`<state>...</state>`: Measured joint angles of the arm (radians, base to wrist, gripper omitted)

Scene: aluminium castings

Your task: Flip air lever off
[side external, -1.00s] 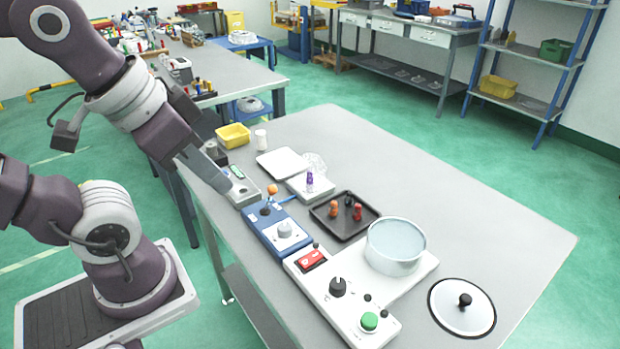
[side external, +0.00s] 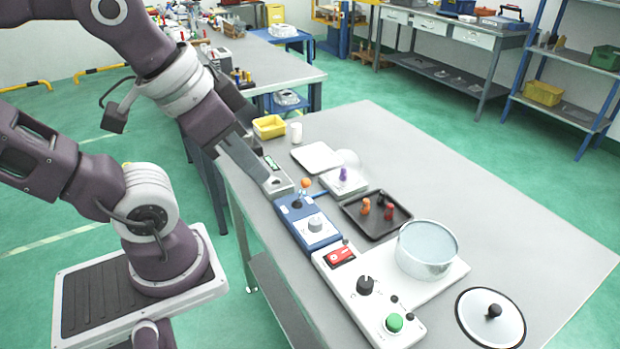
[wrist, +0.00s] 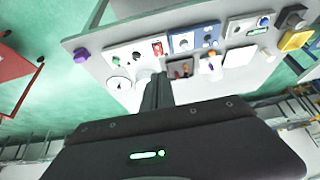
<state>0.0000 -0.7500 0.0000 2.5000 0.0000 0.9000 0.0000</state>
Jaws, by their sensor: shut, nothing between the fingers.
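My gripper (side external: 269,188) is shut and empty. In the side view its fingertips appear left of the orange knob, over the grey box, apart from the lever. The shut fingers also show in the wrist view (wrist: 157,78).
The grey box (side external: 279,184) stands behind the blue box. A white panel (side external: 375,290) with a red switch, black knob and green button lies in front. A pot (side external: 427,252), dark tray (side external: 376,229) and lid (side external: 490,317) stand right. The table's right side is clear.

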